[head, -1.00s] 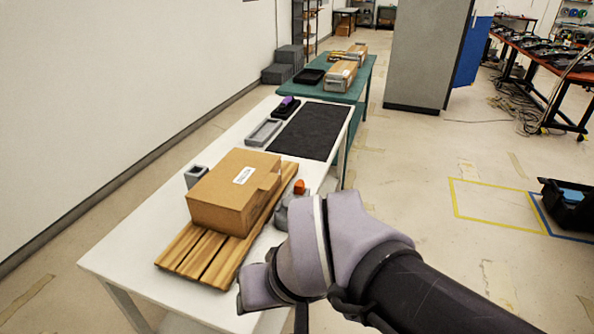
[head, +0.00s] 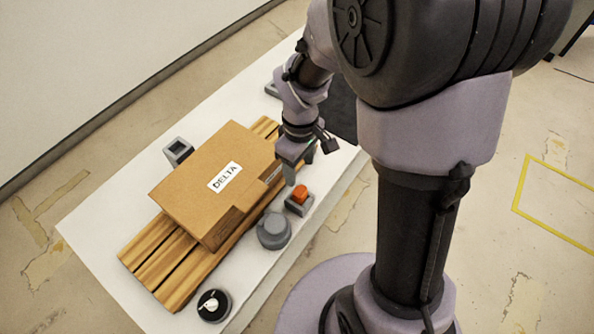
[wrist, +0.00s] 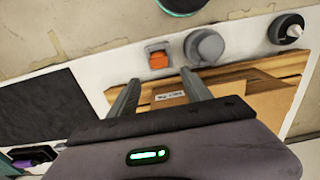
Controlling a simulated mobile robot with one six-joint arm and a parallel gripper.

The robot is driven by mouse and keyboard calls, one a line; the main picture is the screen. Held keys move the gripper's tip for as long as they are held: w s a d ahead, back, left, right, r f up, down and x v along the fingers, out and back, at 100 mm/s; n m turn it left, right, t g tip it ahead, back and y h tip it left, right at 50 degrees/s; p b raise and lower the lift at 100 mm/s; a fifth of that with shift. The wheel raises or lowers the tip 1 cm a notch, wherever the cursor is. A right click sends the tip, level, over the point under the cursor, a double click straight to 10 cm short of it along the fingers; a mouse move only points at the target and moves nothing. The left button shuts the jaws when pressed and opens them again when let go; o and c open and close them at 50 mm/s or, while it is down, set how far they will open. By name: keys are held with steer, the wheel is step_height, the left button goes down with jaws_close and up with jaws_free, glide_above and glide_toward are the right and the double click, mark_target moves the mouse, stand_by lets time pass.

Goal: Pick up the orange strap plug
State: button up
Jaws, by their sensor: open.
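The orange strap plug (head: 300,191) sits in a small square grey holder (head: 299,204) near the table's right edge. In the wrist view the plug (wrist: 158,60) shows just beyond the fingertips, roughly in line with the gap between them. My gripper (head: 299,167) is open and points down, just behind the plug in the head view and apart from it. The wrist view shows both fingers of my gripper (wrist: 160,77) spread, with nothing between them.
A cardboard box (head: 215,185) marked DELTA lies on a wooden pallet (head: 150,252) beside the gripper. A round grey knob (head: 273,231) stands close to the plug holder. A black dial (head: 213,305) is at the front. A dark mat (wrist: 37,105) lies beyond.

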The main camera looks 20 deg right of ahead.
mark_target(300, 191)
step_height(300, 191, down, 12)
steer(key=b, duration=0.5)
steer(key=shift+d+f, duration=0.15)
steer(key=shift+f, duration=0.1)
steer(key=shift+r, duration=0.15)
jaws_close()
